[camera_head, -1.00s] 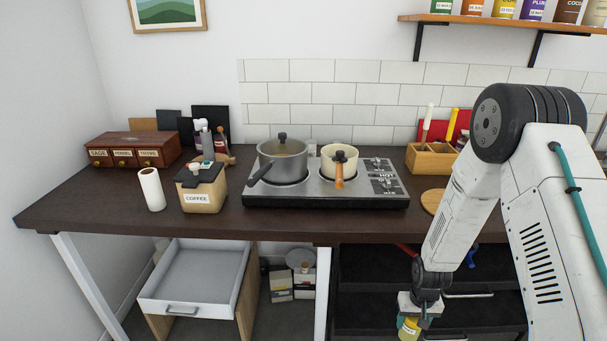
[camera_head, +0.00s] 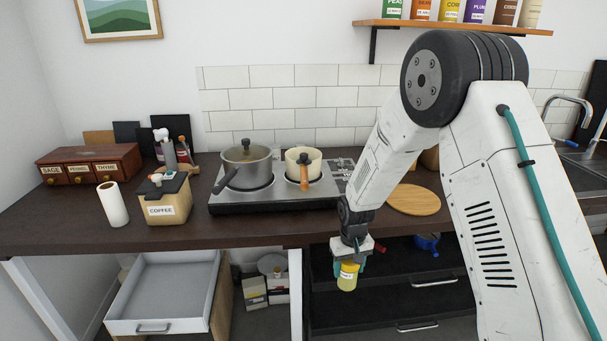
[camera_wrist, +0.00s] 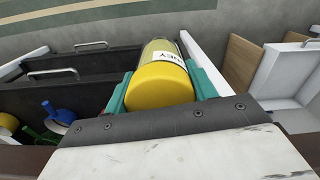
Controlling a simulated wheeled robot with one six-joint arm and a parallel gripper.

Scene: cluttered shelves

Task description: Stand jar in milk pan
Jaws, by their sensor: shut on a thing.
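My gripper (camera_head: 349,265) is shut on a jar (camera_head: 347,276) with a yellow lid and a white label, held upright in front of the counter's front edge, below its top. In the wrist view the jar (camera_wrist: 160,80) sits between the teal fingers, its label partly readable. The milk pan (camera_head: 303,165), small and cream with a wooden handle toward me, stands on the right burner of the hob (camera_head: 270,202). A lid or knob shows over the pan; its inside cannot be made out.
A grey pot (camera_head: 247,168) stands on the left burner. A coffee box (camera_head: 166,200), a white roll (camera_head: 114,204) and a spice drawer box (camera_head: 90,164) are on the left. A round wooden board (camera_head: 413,199) lies right of the hob. An open drawer (camera_head: 165,290) juts out below.

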